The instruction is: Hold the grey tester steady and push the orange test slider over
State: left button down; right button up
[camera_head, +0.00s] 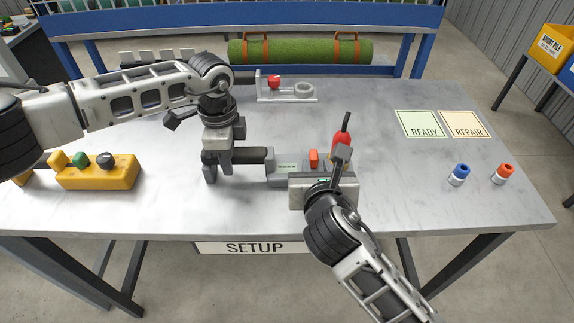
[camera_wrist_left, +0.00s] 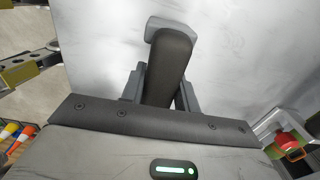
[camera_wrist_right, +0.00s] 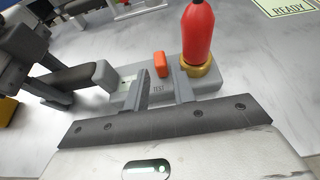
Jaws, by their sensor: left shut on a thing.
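The grey tester (camera_head: 285,170) lies near the front middle of the table, with a dark handle (camera_head: 252,156) on its left. My left gripper (camera_head: 212,166) is shut on that handle; the left wrist view shows the handle (camera_wrist_left: 168,68) between its fingers. The orange test slider (camera_head: 314,158) stands on the tester's top, by the word TEST in the right wrist view. My right gripper (camera_wrist_right: 161,88) is open, its fingers just in front of the slider (camera_wrist_right: 160,64), one on either side in that picture; contact is not clear. A red plug (camera_wrist_right: 198,35) stands upright in a gold ring beside the slider.
A yellow control box (camera_head: 98,172) is at the left. A clear stand (camera_head: 287,99) with a red knob is behind. A green turf roll (camera_head: 300,51) lies at the back. READY (camera_head: 421,124) and REPAIR (camera_head: 465,125) mats and blue (camera_head: 459,174) and orange (camera_head: 503,173) caps are right.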

aim_at(314, 158)
jog(key=shift+x, duration=3.05)
jog(key=shift+f, duration=0.1)
grip_shut()
